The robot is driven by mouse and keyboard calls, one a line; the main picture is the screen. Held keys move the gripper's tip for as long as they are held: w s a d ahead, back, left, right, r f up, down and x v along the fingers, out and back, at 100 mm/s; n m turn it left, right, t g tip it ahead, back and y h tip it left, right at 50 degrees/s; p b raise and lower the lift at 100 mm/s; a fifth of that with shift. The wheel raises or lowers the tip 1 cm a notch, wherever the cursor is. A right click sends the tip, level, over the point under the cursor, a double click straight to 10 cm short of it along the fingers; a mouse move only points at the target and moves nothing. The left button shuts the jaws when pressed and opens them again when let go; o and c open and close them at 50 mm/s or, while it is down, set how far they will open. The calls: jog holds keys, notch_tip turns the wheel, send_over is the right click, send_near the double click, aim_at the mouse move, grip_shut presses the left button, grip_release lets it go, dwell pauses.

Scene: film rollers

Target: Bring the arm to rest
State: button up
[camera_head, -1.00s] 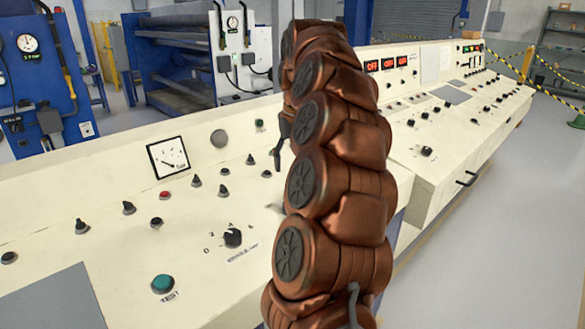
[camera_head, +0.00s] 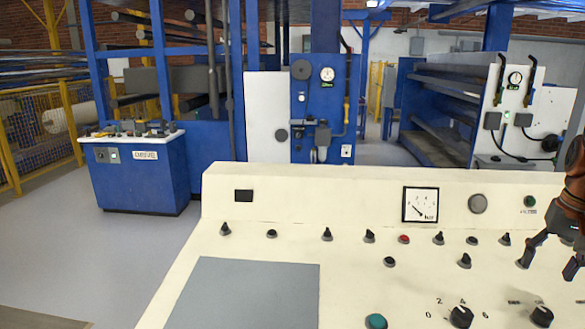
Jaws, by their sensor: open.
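My gripper (camera_head: 548,260) shows at the right edge of the head view, at the end of my copper-brown arm. Its dark fingers point down and are apart, with nothing seen between them. It appears over the right part of the cream control desk (camera_head: 300,178), near the black knobs. Whether it touches the desk cannot be told. Most of my arm is cut off by the picture's right edge.
The desk carries several black knobs, a square meter (camera_head: 420,204), a green button (camera_head: 376,321) and a grey plate (camera_head: 245,295). A blue control cabinet (camera_head: 145,182) stands at the left. Blue machinery (camera_head: 445,115) stands behind. Grey floor (camera_head: 150,240) is clear left of the desk.

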jog(key=s+a+r+n+p, duration=0.1)
jog(key=a+n+p, duration=0.15)
jog(key=a, duration=1.05)
jog(key=s+a+f+n+g+p, duration=0.1)
jog(key=s+a+n+p, duration=0.1)
jog(key=s+a, duration=0.4)
jog(key=s+a+f+n+g+p, duration=0.1)
jog(key=s+a+f+p, duration=0.1)
jog(key=s+a, duration=0.5)
jog(key=shift+a+f+n, duration=0.3)
jog(key=shift+a+n, duration=0.05)
jog(key=shift+a, duration=0.8)
jog(key=shift+g, duration=0.5)
jog(key=s+a+f, duration=0.1)
jog(key=s, duration=0.2)
jog(key=s+a+f+p, duration=0.1)
jog(key=s, duration=0.2)
jog(key=s+a+f+p, duration=0.1)
jog(key=s+f, duration=0.1)
jog(key=s, duration=0.1)
jog(key=shift+s, duration=0.25)
jog(key=shift+c, duration=0.3)
